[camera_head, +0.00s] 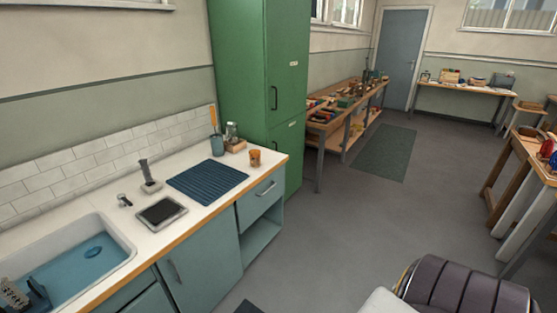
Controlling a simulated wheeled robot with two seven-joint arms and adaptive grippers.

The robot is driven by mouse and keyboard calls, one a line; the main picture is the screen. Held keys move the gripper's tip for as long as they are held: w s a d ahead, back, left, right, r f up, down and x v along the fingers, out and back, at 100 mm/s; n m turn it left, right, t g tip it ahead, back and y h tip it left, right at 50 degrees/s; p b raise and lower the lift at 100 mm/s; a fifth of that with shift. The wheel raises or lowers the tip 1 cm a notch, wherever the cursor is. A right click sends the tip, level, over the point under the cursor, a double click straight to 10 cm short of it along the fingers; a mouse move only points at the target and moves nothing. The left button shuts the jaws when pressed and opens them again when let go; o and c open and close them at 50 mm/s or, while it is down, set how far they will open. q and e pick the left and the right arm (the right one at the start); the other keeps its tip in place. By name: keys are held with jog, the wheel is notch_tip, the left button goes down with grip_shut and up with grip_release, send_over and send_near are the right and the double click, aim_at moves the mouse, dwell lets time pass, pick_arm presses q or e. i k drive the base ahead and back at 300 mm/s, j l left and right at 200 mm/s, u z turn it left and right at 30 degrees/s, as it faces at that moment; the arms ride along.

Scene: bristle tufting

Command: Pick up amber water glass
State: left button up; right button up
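The amber water glass (255,158) is a small orange tumbler. It stands upright on the white counter (150,232) near its right end, just right of the blue ribbed mat (207,180). Nothing touches it that I can see, and it looks unobstructed.
A wooden caddy (236,146) with a jar and a blue cup (217,145) stand behind the glass. A tall green cabinet (262,75) rises beyond. The sink (85,262) is at left. Clear floor (340,215) lies right of the counter; a dark ridged rounded object (465,290) is at lower right.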

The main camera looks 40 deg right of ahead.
aim_at(255, 159)
jog(key=z, duration=1.15)
